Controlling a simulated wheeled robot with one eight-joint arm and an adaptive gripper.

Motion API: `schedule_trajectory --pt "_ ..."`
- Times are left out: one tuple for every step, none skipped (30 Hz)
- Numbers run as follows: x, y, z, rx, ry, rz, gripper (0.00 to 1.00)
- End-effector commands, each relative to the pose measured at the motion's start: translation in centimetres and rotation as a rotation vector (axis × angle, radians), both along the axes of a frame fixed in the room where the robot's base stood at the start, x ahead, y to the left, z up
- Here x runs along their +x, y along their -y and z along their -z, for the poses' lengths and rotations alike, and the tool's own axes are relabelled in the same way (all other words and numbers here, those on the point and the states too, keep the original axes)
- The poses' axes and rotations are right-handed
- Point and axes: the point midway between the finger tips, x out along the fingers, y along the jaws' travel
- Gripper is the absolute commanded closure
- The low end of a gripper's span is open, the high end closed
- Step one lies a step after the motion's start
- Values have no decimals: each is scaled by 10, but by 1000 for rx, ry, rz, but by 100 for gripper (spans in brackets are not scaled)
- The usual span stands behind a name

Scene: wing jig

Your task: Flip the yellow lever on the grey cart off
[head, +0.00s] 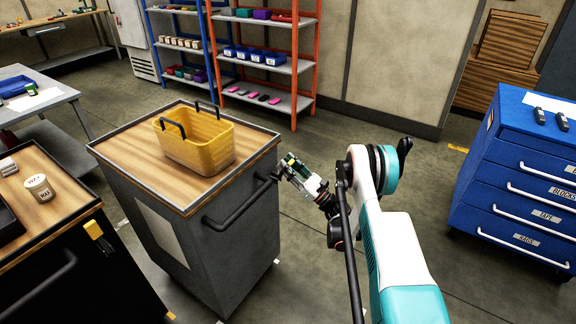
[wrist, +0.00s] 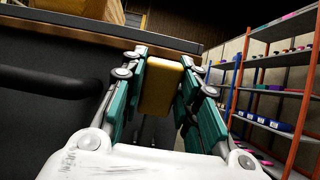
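The grey cart (head: 250,244) has a wooden top with a dark rim, and a dark bar handle (head: 236,208) on its side. My gripper (head: 283,172) is beside the cart's right corner, just below the top edge. In the wrist view, a yellow lever (wrist: 161,88) stands between the two teal fingers of my gripper (wrist: 163,75), near the cart's edge (wrist: 110,34). The fingers are spread to either side of it; I cannot tell whether they touch it. In the head view this lever is hidden by my gripper.
A yellow basket (head: 213,147) stands on the grey cart. A black cart (head: 60,272) at left has its own yellow lever (head: 94,230). A blue drawer cabinet (head: 515,185) stands at right, shelves (head: 268,60) at the back.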

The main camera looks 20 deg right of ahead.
Motion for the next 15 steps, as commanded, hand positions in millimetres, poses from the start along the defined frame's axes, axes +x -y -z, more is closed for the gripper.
schedule_trajectory --pt "0 0 0 0 0 0 55" --pt "0 0 0 0 0 0 52" --pt "0 0 0 0 0 0 52" --pt "0 0 0 0 0 0 52" --pt "0 0 0 0 0 0 52" --pt "0 0 0 0 0 0 52" --pt "0 0 0 -1 -1 0 52" --pt "0 0 0 -1 0 1 52" --pt "0 0 0 -1 0 1 52" --pt "0 0 0 -1 0 1 52" --pt "0 0 0 -1 0 1 52" --pt "0 0 -1 -1 0 1 52" --pt "0 0 -2 -1 0 1 52" --pt "1 0 -4 -1 0 1 52" --pt "0 0 -7 -1 0 1 52"
